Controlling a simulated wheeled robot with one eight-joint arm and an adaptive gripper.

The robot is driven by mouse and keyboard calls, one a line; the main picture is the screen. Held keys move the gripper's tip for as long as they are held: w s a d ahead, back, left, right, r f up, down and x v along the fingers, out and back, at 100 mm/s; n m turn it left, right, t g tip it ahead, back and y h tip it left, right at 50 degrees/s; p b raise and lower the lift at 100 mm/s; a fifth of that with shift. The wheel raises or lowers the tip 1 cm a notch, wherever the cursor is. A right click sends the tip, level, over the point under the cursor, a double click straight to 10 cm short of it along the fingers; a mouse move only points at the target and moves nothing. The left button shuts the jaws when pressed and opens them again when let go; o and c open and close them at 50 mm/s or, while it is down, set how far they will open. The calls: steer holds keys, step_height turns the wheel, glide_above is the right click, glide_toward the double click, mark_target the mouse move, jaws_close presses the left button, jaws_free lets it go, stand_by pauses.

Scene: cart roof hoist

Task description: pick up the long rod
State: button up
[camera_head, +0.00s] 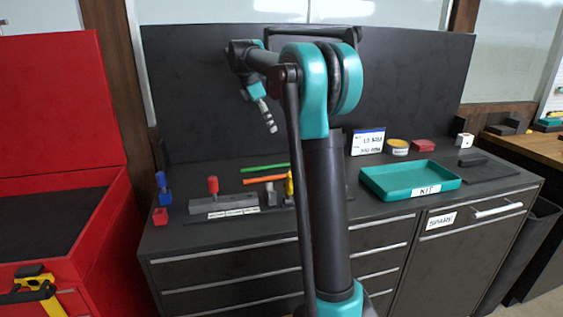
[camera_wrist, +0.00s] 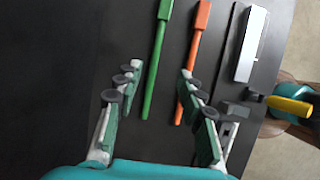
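A green rod (camera_head: 263,168) and an orange rod (camera_head: 264,179) lie side by side on the dark bench top, left of my arm in the head view. Both also show in the wrist view, green (camera_wrist: 158,58) and orange (camera_wrist: 192,62), with their upper ends cut off by the frame. I cannot tell which is longer. My gripper (camera_wrist: 159,70) is open and empty. Its fingers appear either side of the green rod, the right finger overlapping the orange one. In the head view my gripper (camera_head: 268,120) hangs above the bench, clear of the rods.
A grey block (camera_head: 225,204) with a red knob (camera_head: 213,185) stands in front of the rods. A yellow item (camera_head: 290,187) is partly hidden by my arm. Blue (camera_head: 163,188) and red pieces stand left. A teal tray (camera_head: 411,190) is right. A dark panel (camera_head: 420,75) rises behind.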

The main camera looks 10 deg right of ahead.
mark_target(279, 166)
steer(key=x, duration=1.7)
steer(key=shift+w+f, duration=0.1)
steer(key=shift+w, duration=0.1)
steer(key=shift+f, duration=0.1)
steer(key=shift+c, duration=0.6)
jaws_close()
